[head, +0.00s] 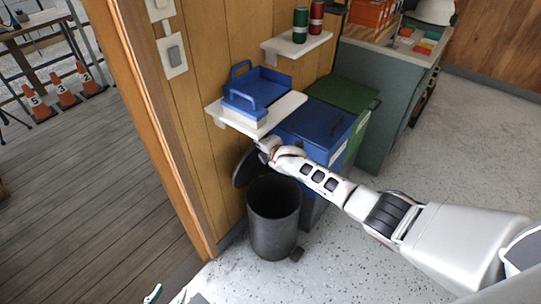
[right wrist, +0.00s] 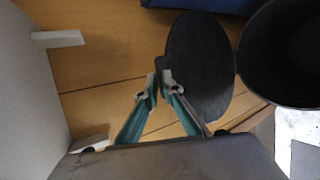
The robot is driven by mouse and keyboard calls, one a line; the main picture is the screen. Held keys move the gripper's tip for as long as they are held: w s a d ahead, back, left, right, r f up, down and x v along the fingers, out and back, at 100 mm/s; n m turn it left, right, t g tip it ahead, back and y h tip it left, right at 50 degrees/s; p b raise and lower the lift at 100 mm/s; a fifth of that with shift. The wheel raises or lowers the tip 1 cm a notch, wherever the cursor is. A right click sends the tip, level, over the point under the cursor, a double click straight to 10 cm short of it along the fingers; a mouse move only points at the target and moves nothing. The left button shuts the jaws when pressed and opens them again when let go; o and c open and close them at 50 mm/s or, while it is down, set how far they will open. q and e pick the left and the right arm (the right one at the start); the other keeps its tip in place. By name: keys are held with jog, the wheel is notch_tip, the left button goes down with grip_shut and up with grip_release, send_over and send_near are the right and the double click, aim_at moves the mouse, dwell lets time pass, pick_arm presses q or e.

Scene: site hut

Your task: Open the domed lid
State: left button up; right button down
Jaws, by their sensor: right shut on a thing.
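The domed lid (head: 243,168) is dark grey and stands tilted up behind the round dark bin (head: 273,225), whose mouth is open. In the right wrist view the lid (right wrist: 203,60) stands beside the bin's open mouth (right wrist: 290,50), seemingly joined at its edge. My right gripper (head: 262,147) is at the lid's raised edge. Its teal fingers (right wrist: 164,84) are shut on a small tab at that edge.
A white shelf (head: 262,125) with a blue tray (head: 257,90) juts out above the lid. A blue bin (head: 318,130) and a green bin (head: 343,93) stand right of it. A wooden wall (head: 205,110) is behind. Open floor lies in front.

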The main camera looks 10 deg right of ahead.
jog(key=c, duration=2.3)
grip_release()
jog(key=shift+w+a+r, duration=0.1)
jog(key=shift+w+a, duration=0.2)
jog(key=shift+s+d, duration=0.1)
jog(key=shift+d, duration=0.05)
jog(key=shift+s, duration=0.1)
jog(key=v, duration=1.2)
